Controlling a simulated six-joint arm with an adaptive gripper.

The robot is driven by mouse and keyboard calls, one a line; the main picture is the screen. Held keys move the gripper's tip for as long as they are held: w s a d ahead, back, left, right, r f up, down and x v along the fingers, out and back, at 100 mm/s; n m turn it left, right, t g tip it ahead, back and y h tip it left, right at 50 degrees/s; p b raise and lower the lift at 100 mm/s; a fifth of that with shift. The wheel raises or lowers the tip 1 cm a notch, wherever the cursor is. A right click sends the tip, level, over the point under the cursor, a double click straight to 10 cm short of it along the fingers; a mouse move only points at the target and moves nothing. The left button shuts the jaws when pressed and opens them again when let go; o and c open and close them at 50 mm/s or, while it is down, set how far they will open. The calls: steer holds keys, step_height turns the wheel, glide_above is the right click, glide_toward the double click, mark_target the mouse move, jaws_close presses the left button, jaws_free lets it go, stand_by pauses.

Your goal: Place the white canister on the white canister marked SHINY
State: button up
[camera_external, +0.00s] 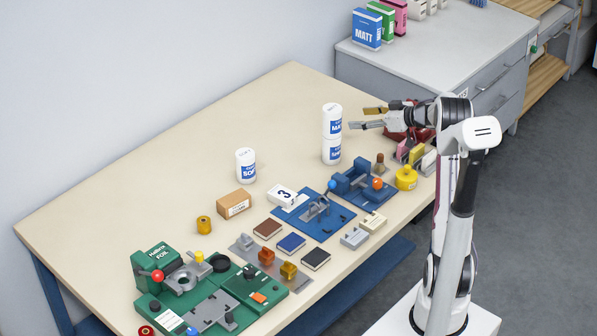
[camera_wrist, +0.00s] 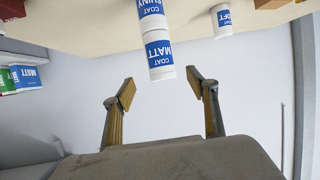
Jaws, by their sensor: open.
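A white canister with a blue MATT label (camera_external: 332,113) stands upright on the white canister marked SHINY (camera_external: 332,151), on the beige table. In the wrist view, which is upside down, the MATT canister (camera_wrist: 160,57) touches the SHINY canister (camera_wrist: 151,12). My gripper (camera_external: 370,117) is open and empty, to the right of the upper canister and apart from it. In the wrist view my gripper's fingertips (camera_wrist: 160,87) are spread, with the stack beyond them, not between them. Another white canister, marked SOFT (camera_external: 246,167), stands alone to the left.
A green foil machine (camera_external: 160,268), a cardboard box (camera_external: 234,204), a blue fixture (camera_external: 320,213) and several small blocks fill the table's front. A yellow weight (camera_external: 406,178) stands near my arm. The table behind the canisters is clear. A grey cabinet (camera_external: 440,50) stands behind.

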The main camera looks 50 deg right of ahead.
step_height(320, 180, up, 8)
steer(key=w+a+h, duration=0.2)
steer(key=a+h, duration=0.1)
steer(key=s+a+r+m+h, duration=0.35)
steer(key=s+a+r, duration=0.25)
steer(key=a+r, duration=0.4)
steer(key=s+a+f+g+y, duration=0.1)
steer(key=s+a+f, duration=0.3)
steer(key=s+a, duration=0.5)
steer(key=s+a+f+n+g+y, duration=0.1)
steer(key=s+a+f+g, duration=0.3)
steer(key=s+a, duration=0.5)
steer(key=s+a+f+g+y, duration=0.2)
steer(key=s+a+f, duration=0.2)
steer(key=s+a, duration=0.4)
steer(key=s, duration=0.6)
steer(key=shift+s+a+n+g, duration=0.25)
steer(key=shift+a+n+g, duration=0.05)
steer(key=shift+a+n, duration=0.1)
